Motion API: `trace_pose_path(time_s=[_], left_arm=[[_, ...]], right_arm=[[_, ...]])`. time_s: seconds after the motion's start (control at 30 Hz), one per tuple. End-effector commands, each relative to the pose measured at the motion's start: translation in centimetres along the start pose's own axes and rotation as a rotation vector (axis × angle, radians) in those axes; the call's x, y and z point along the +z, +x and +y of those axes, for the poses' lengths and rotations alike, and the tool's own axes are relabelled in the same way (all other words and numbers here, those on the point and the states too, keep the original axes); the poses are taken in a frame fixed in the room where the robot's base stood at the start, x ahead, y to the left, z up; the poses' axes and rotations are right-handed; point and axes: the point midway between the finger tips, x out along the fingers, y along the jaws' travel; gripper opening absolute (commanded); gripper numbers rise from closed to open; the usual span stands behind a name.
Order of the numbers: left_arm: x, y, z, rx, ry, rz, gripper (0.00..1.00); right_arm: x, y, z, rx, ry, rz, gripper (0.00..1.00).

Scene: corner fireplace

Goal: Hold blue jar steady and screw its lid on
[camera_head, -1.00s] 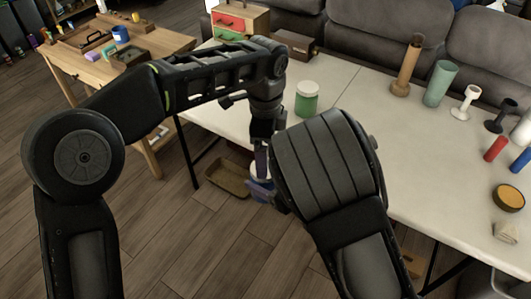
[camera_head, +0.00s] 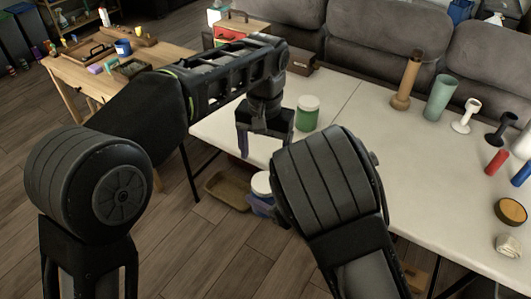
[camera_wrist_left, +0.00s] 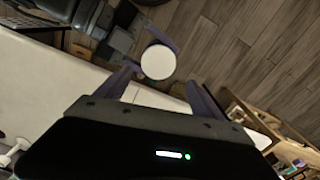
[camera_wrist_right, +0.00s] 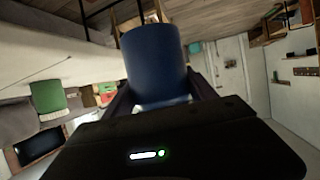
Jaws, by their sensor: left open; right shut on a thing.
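The blue jar (camera_head: 256,203) is low in front of the table, partly hidden by my right arm. A white lid (camera_head: 263,183) sits on its top; I cannot tell how tight it is. The lid shows as a white disc in the left wrist view (camera_wrist_left: 158,62). My left gripper (camera_head: 266,148) is open and empty above the lid, apart from it, fingers spread wide. My right gripper (camera_wrist_right: 160,95) is shut on the jar's body, which stands between its fingers in the right wrist view (camera_wrist_right: 154,58). The right arm hides most of that gripper in the head view.
The white table (camera_head: 390,170) holds a green jar with a white lid (camera_head: 307,113) close to my left gripper. Several bottles and dumbbell-like items stand at the right. A brown tray (camera_head: 228,190) lies low beside the blue jar. A wooden table (camera_head: 75,75) is at left.

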Motion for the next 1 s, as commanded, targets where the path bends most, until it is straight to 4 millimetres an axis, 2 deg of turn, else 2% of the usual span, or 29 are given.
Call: trace_pose_path(time_s=[0.1,0.2,0.63,0.77,1.0], left_arm=[[0.1,0.0,0.3,0.009,-0.120,-0.004,0.77],[0.1,0.0,0.3,0.009,-0.166,-0.005,0.77],[0.1,0.3,0.3,0.008,-0.173,-0.005,0.77],[0.1,1.3,0.3,0.007,-0.172,-0.007,0.77],[0.1,4.6,0.3,0.007,-0.172,-0.007,0.77]], right_arm=[[-0.1,0.0,0.0,0.000,0.000,0.001,0.00],[-0.1,0.0,0.0,0.000,0.000,0.001,0.00],[-0.1,0.0,0.0,0.000,0.000,0.002,0.00],[-0.1,0.0,0.0,0.000,0.000,0.002,0.00],[-0.1,0.0,0.0,0.000,0.000,0.002,0.00]])
